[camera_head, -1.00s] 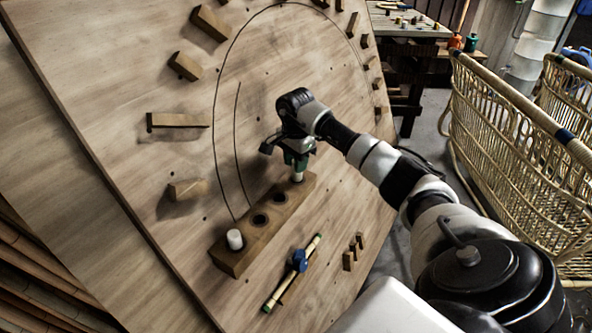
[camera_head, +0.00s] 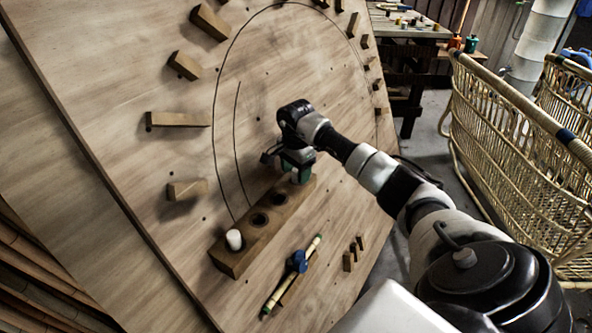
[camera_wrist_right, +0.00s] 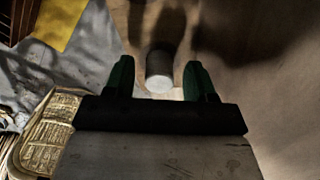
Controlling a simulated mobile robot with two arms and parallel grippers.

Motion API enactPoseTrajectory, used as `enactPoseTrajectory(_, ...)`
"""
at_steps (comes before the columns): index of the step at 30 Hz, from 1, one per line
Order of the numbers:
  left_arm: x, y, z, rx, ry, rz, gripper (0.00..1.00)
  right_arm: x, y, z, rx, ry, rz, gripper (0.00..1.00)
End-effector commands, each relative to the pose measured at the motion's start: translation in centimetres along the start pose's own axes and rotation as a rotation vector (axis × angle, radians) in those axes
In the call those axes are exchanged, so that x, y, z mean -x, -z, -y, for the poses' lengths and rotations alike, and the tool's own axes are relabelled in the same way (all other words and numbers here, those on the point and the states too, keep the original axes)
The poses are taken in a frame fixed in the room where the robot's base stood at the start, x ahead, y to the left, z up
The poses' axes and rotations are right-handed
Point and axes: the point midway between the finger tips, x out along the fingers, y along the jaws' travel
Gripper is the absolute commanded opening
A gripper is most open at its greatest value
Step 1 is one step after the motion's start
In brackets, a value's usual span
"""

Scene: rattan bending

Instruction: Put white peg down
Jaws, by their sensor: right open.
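A white peg (camera_wrist_right: 159,72) shows between the green fingers of my right gripper (camera_wrist_right: 158,82) in the right wrist view, with a gap on each side. In the head view my right gripper (camera_head: 298,174) is over the upper right end of the wooden peg block (camera_head: 241,257), and its fingers mostly hide the peg there. A second white peg (camera_head: 234,239) stands in the block's lower left end. Two empty dark holes lie between the two ends. My left gripper is not in view.
The block sits on a large tilted wooden board (camera_head: 120,90) with several wooden blocks along a drawn curve. A green-yellow stick with a blue clamp (camera_head: 299,261) and small wooden pieces (camera_head: 349,260) lie below. A rattan frame (camera_head: 500,130) stands right.

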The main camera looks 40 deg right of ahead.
Motion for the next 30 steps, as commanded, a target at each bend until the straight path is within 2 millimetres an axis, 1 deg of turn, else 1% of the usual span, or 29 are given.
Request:
enactPoseTrajectory(3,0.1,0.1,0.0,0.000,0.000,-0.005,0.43,0.3,0.0,0.0,0.000,0.001,0.000,0.56)
enactPoseTrajectory(5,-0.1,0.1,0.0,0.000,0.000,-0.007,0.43,1.1,0.1,0.1,0.000,0.003,-0.001,0.56)
enactPoseTrajectory(7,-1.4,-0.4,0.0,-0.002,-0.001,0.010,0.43,2.4,0.1,0.1,0.000,0.003,-0.001,0.56)
enactPoseTrajectory(9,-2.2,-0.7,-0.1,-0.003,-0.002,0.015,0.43,3.9,0.1,0.1,-0.001,0.005,-0.002,0.56)
enactPoseTrajectory(15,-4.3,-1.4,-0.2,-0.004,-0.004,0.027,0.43,8.3,0.1,0.1,0.000,0.004,-0.002,0.56)
enactPoseTrajectory(18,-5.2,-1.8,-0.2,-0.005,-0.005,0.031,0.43,10.1,0.1,0.0,0.000,0.003,-0.001,0.56)
enactPoseTrajectory(21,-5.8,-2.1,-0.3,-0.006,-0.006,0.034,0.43,11.3,0.0,0.0,0.000,0.002,0.000,0.56)
enactPoseTrajectory(24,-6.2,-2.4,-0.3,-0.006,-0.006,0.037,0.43,12.0,0.0,0.0,-0.001,0.000,0.000,0.56)
enactPoseTrajectory(30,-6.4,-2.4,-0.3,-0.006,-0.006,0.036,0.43,12.3,0.0,0.0,-0.001,0.000,0.000,0.56)
